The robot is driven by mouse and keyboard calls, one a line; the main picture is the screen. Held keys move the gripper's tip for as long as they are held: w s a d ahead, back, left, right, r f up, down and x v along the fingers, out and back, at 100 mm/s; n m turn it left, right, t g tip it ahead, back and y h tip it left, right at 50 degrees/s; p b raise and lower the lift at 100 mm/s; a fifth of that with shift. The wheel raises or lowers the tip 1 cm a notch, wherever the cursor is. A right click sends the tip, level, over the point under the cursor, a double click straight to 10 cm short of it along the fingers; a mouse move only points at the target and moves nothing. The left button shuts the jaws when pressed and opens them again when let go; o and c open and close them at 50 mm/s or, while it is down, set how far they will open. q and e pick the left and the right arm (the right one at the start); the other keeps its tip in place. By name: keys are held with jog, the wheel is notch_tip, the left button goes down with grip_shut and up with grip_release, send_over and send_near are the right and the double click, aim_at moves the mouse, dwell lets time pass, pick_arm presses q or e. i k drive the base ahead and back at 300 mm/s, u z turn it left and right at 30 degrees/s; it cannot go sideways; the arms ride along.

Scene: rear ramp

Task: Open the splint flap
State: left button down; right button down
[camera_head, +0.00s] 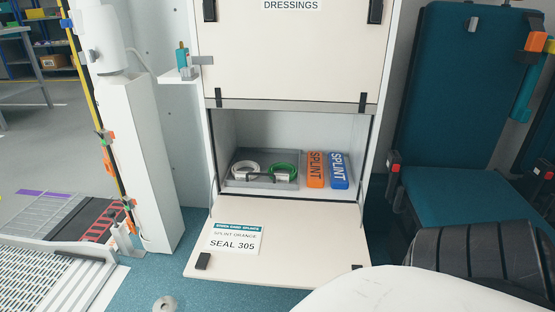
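The splint flap (290,262) is a cream panel hinged at the bottom of the lower cabinet compartment. It is folded down and out, close to level, over the blue floor. Inside the open compartment are an orange splint pack (316,170) and a blue splint pack (339,171), side by side. A grey tray (262,183) left of them holds white and green coiled items. Neither of my grippers is in view.
The closed "DRESSINGS" flap (290,50) is above the compartment. A teal seat (465,200) stands to the right. A white post (145,165) and a ramp (50,265) are on the left.

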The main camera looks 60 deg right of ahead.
aim_at(268, 242)
jog(key=u, duration=0.55)
jog(key=i, duration=0.9)
jog(key=z, duration=3.3)
